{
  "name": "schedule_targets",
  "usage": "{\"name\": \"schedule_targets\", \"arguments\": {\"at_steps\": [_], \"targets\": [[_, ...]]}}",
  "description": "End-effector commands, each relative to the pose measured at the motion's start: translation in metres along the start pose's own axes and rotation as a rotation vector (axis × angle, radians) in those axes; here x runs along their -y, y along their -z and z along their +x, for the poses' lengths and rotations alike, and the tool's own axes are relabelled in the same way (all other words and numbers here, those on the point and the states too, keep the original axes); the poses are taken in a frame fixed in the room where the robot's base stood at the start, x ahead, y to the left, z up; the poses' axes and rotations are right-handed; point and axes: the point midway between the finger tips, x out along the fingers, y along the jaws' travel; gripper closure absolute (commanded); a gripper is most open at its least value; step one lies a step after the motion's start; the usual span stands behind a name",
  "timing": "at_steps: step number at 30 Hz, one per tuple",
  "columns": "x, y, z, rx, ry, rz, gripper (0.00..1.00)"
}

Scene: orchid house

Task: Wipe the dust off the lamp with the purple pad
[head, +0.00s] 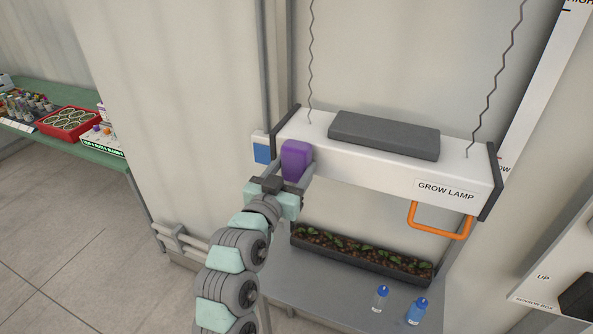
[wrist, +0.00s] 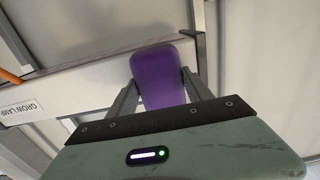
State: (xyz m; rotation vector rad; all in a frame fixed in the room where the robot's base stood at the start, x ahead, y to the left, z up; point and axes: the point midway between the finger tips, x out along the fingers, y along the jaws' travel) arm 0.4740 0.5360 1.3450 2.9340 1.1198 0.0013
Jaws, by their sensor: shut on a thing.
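The grow lamp (head: 385,170) is a long white box with dark end caps, a grey block on top and a "GROW LAMP" label. It hangs from two thin wires; its white side also shows in the wrist view (wrist: 90,88). My gripper (head: 285,172) is shut on the purple pad (head: 297,158), at the lamp's left end. The pad stands between the two fingers in the wrist view (wrist: 158,76). It is in front of the lamp's face; whether it touches cannot be told. I cannot make out dust on the visible lamp faces.
An orange handle (head: 440,235) hangs below the lamp's right part. Under the lamp, a dark planter of seedlings (head: 360,255) and two small bottles (head: 416,311) stand on a grey shelf (head: 325,300). A green table (head: 75,92) with a red tray is at far left.

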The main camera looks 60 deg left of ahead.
Motion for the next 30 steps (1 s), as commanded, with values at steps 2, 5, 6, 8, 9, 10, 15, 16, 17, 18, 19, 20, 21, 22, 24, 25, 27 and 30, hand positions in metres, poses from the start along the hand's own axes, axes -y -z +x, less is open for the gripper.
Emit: {"name": "schedule_targets", "arguments": {"at_steps": [2, 5, 6, 8, 9, 10, 15, 16, 17, 18, 19, 20, 21, 22, 24, 25, 27, 30], "targets": [[0.000, 0.000, 0.000, 0.000, 0.000, 0.000, 0.74], [0.000, 0.000, -0.003, 0.000, 0.000, 0.000, 0.74], [0.000, 0.000, -0.005, 0.000, 0.000, 0.000, 0.74], [0.000, -0.001, -0.010, 0.001, 0.000, -0.001, 0.74], [0.000, -0.002, -0.013, 0.002, 0.000, -0.001, 0.74], [0.000, -0.002, -0.016, 0.002, 0.000, -0.001, 0.74], [0.001, 0.002, -0.034, 0.001, 0.003, -0.001, 0.74], [0.001, 0.003, -0.037, 0.003, 0.002, -0.002, 0.74], [0.001, 0.003, -0.040, 0.004, 0.002, -0.002, 0.74], [0.001, 0.003, -0.043, 0.005, 0.002, -0.001, 0.74], [0.001, 0.003, -0.046, 0.005, 0.002, -0.001, 0.74], [0.001, 0.003, -0.049, 0.005, 0.001, -0.002, 0.74], [0.001, 0.003, -0.053, 0.006, 0.001, -0.003, 0.74], [0.001, 0.002, -0.055, 0.006, 0.001, -0.003, 0.74], [0.000, 0.001, -0.059, 0.004, 0.000, -0.002, 0.74], [0.000, 0.001, -0.060, 0.003, 0.000, -0.001, 0.74], [0.000, 0.000, -0.060, 0.001, -0.001, 0.000, 0.74], [0.000, 0.000, -0.060, 0.001, -0.001, 0.000, 0.74]]}}
